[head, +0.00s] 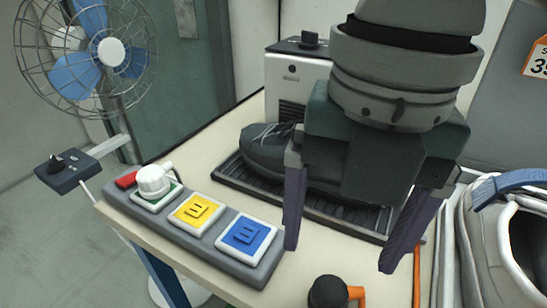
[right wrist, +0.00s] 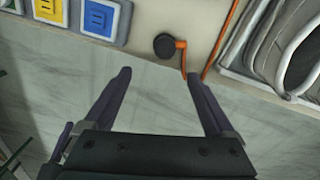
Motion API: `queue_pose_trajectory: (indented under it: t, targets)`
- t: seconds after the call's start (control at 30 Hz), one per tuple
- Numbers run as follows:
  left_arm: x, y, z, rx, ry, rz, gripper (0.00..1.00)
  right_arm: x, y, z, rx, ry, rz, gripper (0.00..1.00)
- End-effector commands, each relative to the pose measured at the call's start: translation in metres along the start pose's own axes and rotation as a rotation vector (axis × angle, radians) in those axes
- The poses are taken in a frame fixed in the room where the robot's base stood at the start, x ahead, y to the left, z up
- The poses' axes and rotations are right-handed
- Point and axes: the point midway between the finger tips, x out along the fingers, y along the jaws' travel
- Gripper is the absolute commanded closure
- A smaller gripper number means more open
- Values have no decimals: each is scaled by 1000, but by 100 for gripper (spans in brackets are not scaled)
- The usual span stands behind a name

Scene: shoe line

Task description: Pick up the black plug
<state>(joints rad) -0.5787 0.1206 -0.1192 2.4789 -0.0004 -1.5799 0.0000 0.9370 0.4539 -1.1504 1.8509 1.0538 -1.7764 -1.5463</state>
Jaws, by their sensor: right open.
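The black plug (head: 328,292) is round and dark with an orange side piece. It lies near the front edge of the table, at the bottom of the head view. In the right wrist view the black plug (right wrist: 164,46) is just beyond the fingertips, near the table edge. My right gripper (head: 340,257) is open and empty, its two dark fingers apart and pointing down. In the right wrist view the fingers (right wrist: 158,75) show over the floor, short of the plug, with the plug roughly between their lines. My left gripper is not in view.
A strip with yellow (head: 197,212) and blue (head: 246,238) pads and a white knobbed plug (head: 154,181) lies at left. A grey shoe (head: 265,148) sits on a black tray behind my gripper. A white bag-like object (head: 480,245) stands at right, beside an orange rod (head: 416,275).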

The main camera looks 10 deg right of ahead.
Motion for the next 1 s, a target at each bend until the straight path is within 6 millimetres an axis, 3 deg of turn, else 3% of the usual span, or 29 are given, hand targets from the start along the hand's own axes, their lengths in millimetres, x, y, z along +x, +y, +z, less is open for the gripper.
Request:
queue_pose_trajectory:
  t: [0.03,0.07,0.27,0.8,1.0]
  targets:
    - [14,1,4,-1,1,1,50,12,-3,5,-21,-7,-15,11]
    - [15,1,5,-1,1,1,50,12,-5,6,-32,-7,-22,11]
    - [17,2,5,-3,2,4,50,25,-8,8,-53,-4,-37,11]
    - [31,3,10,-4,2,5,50,103,-11,10,-50,-6,-34,11]
    - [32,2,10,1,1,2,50,110,-11,10,-53,-8,-32,11]
